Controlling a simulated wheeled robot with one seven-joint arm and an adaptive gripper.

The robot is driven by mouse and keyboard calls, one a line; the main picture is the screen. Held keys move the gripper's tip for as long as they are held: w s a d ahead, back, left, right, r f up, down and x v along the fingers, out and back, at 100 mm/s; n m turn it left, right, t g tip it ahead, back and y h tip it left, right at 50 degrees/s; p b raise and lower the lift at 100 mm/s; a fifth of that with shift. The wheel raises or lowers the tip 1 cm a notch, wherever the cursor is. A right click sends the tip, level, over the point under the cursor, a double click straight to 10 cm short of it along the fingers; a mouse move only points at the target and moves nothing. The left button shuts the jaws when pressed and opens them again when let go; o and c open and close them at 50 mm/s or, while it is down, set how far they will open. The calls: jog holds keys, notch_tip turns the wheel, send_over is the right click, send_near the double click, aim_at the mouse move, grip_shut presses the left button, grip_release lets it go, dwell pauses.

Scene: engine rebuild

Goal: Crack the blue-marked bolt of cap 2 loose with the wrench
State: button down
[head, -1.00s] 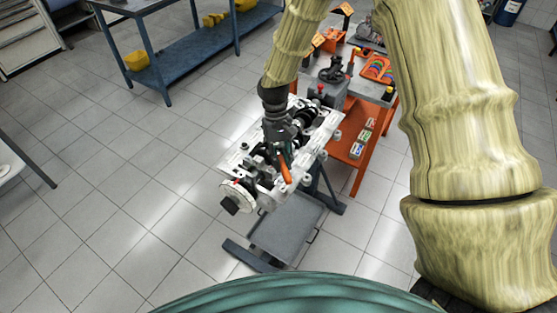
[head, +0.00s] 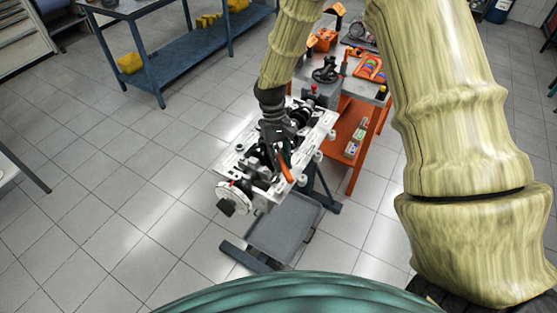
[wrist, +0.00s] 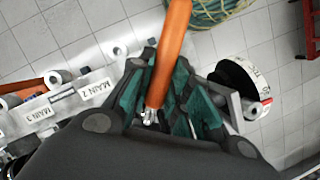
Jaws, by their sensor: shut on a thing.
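My gripper (head: 277,146) is over the front part of the engine block (head: 234,158) and is shut on the wrench. The wrench's orange handle (head: 285,168) sticks out below the fingers in the head view. In the wrist view the orange handle (wrist: 172,45) runs up from between the green-padded fingers (wrist: 150,95). A bright metal part of the wrench shows at the fingers. The blue-marked bolt and the wrench's working end are hidden.
A white marked wheel (head: 230,197) is at the block's near end. A grey tray (head: 280,230) sits low on the stand. An orange cart (head: 345,130) with tools stands behind right. A blue bench (head: 185,45) is at the back left. Open tiled floor lies left.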

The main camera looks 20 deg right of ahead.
jog(key=shift+d, duration=0.25)
jog(key=shift+d+n, duration=0.25)
jog(key=shift+n, duration=0.15)
jog(key=shift+w+d, duration=0.1)
jog(key=shift+d, duration=0.35)
jog(key=shift+d+n+h+p, duration=0.3)
jog(key=shift+n, duration=0.1)
jog(key=shift+w+d+n, duration=0.2)
jog(key=shift+d+n, duration=0.3)
jog(key=shift+d, duration=0.2)
jog(key=shift+d+h, duration=0.25)
jog(key=shift+h, duration=0.05)
jog(key=shift+w+d+n+p, duration=0.15)
jog(key=shift+d+n+p, duration=0.2)
jog(key=shift+d+n, duration=0.15)
dwell(0.4)
jog(key=shift+w+d, duration=0.1)
jog(key=shift+d, duration=0.15)
jog(key=shift+w+d+n+t, duration=0.15)
jog(key=shift+d+n+t, duration=0.15)
jog(key=shift+d+n, duration=0.1)
dwell(0.4)
